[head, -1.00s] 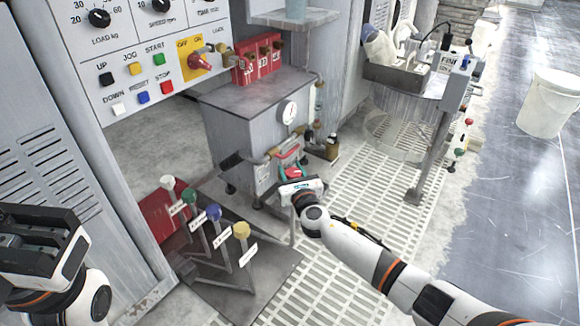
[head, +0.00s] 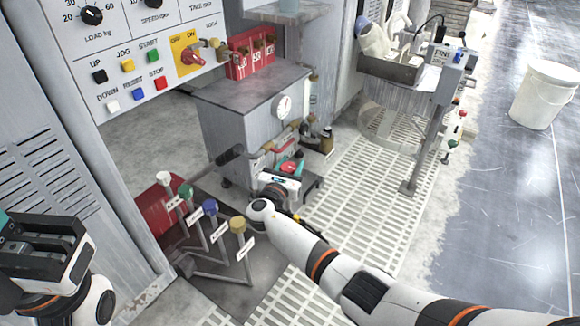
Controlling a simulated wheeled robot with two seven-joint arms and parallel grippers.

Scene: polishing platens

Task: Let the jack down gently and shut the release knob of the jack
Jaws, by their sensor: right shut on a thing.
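The jack (head: 311,187) is low at the foot of the grey cabinet, with a dark base and red and teal parts. Its red round release knob (head: 287,167) shows just above my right gripper. My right gripper (head: 281,179) reaches in from the lower right and is shut, apparently on the release knob; its white body hides the fingertips and the exact contact. A dark-gripped lever (head: 231,155) sticks out to the left of the jack. My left gripper (head: 42,245) is at the lower left, away from the jack; its jaw gap is unclear.
The grey cabinet (head: 235,135) with a dial stands behind the jack. Several colour-topped levers (head: 210,225) stand close to the left of my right arm. A button panel (head: 140,60) is at upper left. A sink stand (head: 415,120) and white bucket (head: 545,95) are right; grating floor is clear.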

